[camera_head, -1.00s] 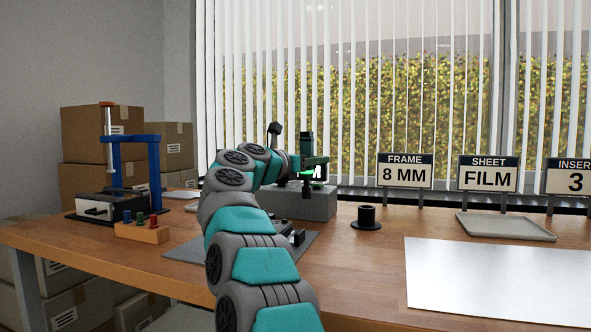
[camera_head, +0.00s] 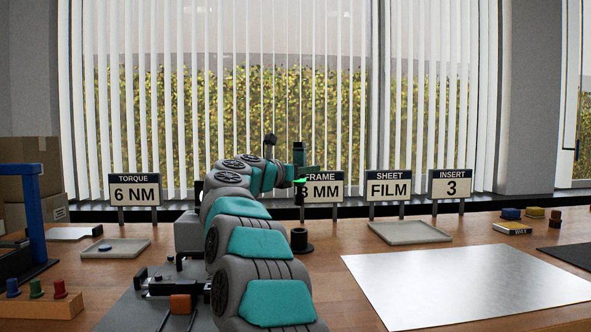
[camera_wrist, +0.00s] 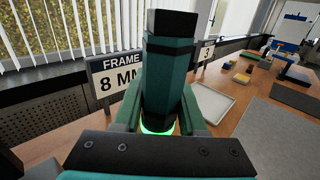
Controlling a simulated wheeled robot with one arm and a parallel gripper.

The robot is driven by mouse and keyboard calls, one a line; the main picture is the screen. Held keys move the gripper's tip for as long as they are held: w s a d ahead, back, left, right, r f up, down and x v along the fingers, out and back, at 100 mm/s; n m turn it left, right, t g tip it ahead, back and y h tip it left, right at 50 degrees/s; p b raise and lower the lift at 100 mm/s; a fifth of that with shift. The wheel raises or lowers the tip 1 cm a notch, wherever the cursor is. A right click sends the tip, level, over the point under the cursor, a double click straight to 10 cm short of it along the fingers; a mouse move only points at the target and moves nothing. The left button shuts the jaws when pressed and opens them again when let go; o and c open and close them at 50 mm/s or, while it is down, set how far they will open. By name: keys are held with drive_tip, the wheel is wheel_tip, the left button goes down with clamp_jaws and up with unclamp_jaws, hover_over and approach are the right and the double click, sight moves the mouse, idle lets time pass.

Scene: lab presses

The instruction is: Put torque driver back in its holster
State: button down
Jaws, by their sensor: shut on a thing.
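The torque driver (camera_head: 298,154) is dark green with a black cap and stands upright in my gripper (camera_head: 301,174). In the wrist view the driver (camera_wrist: 166,75) rises between the two fingers of my gripper (camera_wrist: 160,112), which are shut on it, and a green glow shows at its lower part. A black, round holster with a wide foot (camera_head: 300,242) stands on the table. In the head view it lies straight below the driver, with a clear gap between them. The holster is hidden in the wrist view.
Signs stand along the back, including a FRAME sign (camera_head: 330,186) partly behind the driver. A grey tray (camera_head: 410,232) and a large metal sheet (camera_head: 465,283) lie right of the holster. A fixture with an orange block (camera_head: 180,304) is at the front left.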

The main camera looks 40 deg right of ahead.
sight(301, 192)
drive_tip(key=shift+a+b, duration=0.1)
drive_tip(key=shift+b, duration=0.25)
wheel_tip(301, 192, down, 6)
drive_tip(key=b, duration=0.5)
drive_tip(key=shift+r+b, duration=0.15)
drive_tip(key=shift+b, duration=0.2)
drive_tip(key=shift+f+b, duration=0.2)
drive_tip(key=shift+b, duration=0.3)
idle(1.7)
